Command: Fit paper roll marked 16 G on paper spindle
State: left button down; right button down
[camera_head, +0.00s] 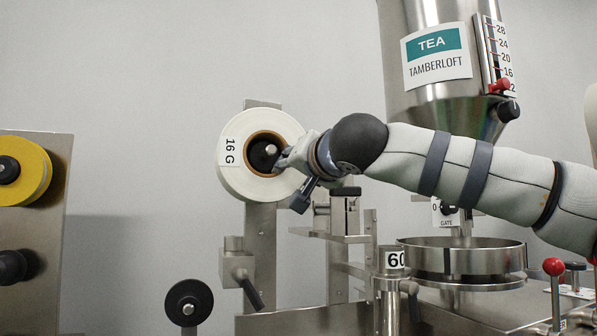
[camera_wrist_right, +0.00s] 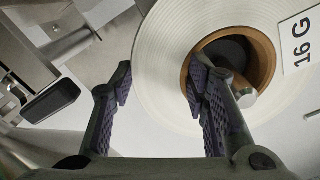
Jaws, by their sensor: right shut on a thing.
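The white paper roll (camera_head: 236,183) with a brown core and a "16 G" label is upright at the metal post in the head view. It fills the upper right of the right wrist view (camera_wrist_right: 165,35). The metal end of the paper spindle (camera_head: 271,150) and a dark disc show inside the core; the spindle also shows in the wrist view (camera_wrist_right: 243,93). How deep the roll sits is hidden. My right gripper (camera_head: 284,164) is shut on the roll's wall, one finger in the core and one outside the rim. My left gripper is out of view.
A steel tea hopper (camera_head: 440,98) stands at the upper right, above a round pan (camera_head: 462,262). A panel with a yellow roll (camera_head: 36,172) is at the left. A small black reel (camera_head: 188,303) is below the white roll. A clamp lever (camera_head: 250,288) hangs under it.

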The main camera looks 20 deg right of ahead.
jog(key=shift+w+r, duration=0.2)
jog(key=shift+w, duration=0.15)
jog(key=c, duration=0.8)
grip_release()
jog(key=shift+c, duration=0.2)
jog(key=shift+a, duration=0.1)
jog(key=shift+f, duration=0.1)
jog(key=shift+f, duration=0.1)
jog(key=s, duration=1.2)
jog(key=shift+d, duration=0.25)
jog(key=shift+c, duration=0.5)
